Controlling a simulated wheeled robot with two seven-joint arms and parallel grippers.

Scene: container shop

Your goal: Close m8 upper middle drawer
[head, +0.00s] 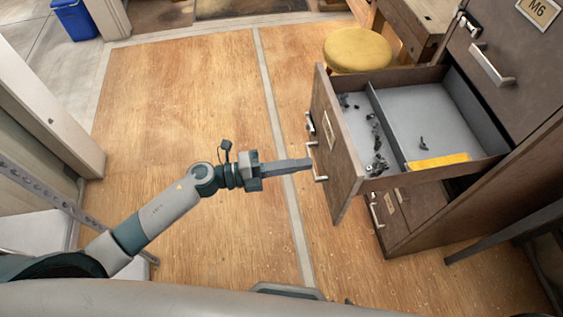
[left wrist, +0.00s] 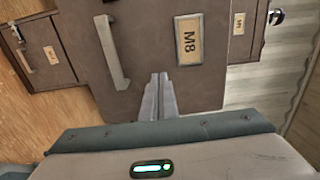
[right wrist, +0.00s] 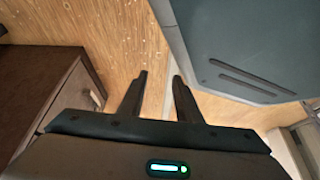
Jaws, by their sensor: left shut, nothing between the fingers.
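The M8 drawer (head: 345,165) stands pulled out of the brown cabinet at the right of the head view. Its grey interior has a divider, small dark parts and a yellow piece. In the left wrist view its front (left wrist: 150,40) shows an M8 label (left wrist: 189,40) and a pale bar handle (left wrist: 112,55). My left gripper (head: 310,163) is shut and empty, its tips at or very near the drawer front; contact cannot be told. It also shows in the left wrist view (left wrist: 159,78), beside the handle. My right gripper (right wrist: 159,75) is open and empty, outside the head view.
The cabinet (head: 520,70) has a closed M6 drawer above and lower drawers (head: 390,210) below. A yellow round stool (head: 357,50) stands behind the open drawer. A blue bin (head: 75,18) is far left. Wooden floor left of the drawer is clear.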

